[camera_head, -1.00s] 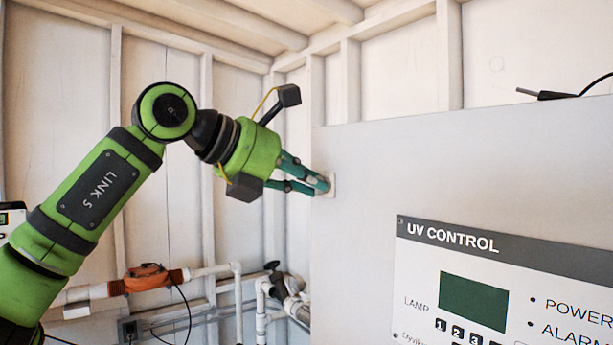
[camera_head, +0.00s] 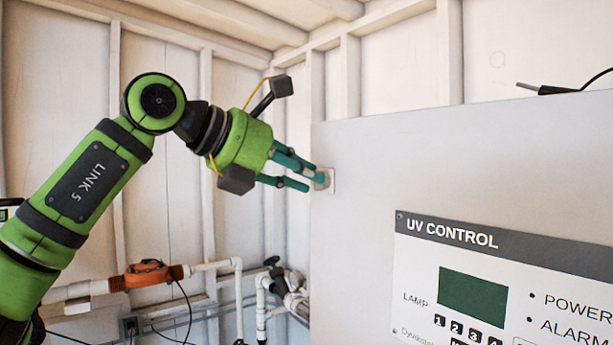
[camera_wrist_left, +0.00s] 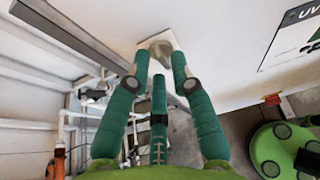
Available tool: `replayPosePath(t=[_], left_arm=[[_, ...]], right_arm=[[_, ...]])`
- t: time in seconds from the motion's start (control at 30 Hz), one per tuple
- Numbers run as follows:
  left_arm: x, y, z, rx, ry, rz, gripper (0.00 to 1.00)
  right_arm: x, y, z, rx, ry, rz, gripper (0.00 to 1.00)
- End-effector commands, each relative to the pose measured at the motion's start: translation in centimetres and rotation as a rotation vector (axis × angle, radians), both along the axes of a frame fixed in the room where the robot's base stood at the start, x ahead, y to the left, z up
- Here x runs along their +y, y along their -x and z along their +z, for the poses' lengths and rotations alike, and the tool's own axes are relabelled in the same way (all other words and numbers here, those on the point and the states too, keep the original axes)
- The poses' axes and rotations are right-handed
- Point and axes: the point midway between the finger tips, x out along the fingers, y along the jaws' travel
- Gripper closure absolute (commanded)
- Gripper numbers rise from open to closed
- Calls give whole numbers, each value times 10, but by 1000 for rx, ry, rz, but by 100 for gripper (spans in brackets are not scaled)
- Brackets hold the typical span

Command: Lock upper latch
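The upper latch (camera_head: 326,179) is a small beige-grey knob on a pale square plate at the left edge of the grey cabinet front. It also shows in the left wrist view (camera_wrist_left: 158,48), just beyond my fingertips. My left gripper (camera_head: 308,178) comes in from the left with its green fingers spread. In the left wrist view the fingers (camera_wrist_left: 160,70) stand apart, with the latch between and ahead of the two outer tips. The upper fingertips look very close to the latch; whether they touch it is unclear. My right gripper is not in view.
The grey cabinet (camera_head: 370,160) fills the right side, with a UV CONTROL panel (camera_head: 480,280) on its front. A black cable plug (camera_head: 550,89) lies at its top edge. White pipes and an orange fitting (camera_head: 147,275) run along the wall below my arm.

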Motion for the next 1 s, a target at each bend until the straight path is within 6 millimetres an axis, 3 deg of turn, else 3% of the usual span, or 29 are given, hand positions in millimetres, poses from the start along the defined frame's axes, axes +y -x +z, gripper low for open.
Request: replayPosePath(t=[0.3,0.5,1.0], left_arm=[[51,36,27,-4,2,3,76],[74,52,38,-3,2,3,76],[81,58,41,-1,1,1,76]], right_arm=[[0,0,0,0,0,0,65],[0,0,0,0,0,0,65],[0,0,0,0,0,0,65]])
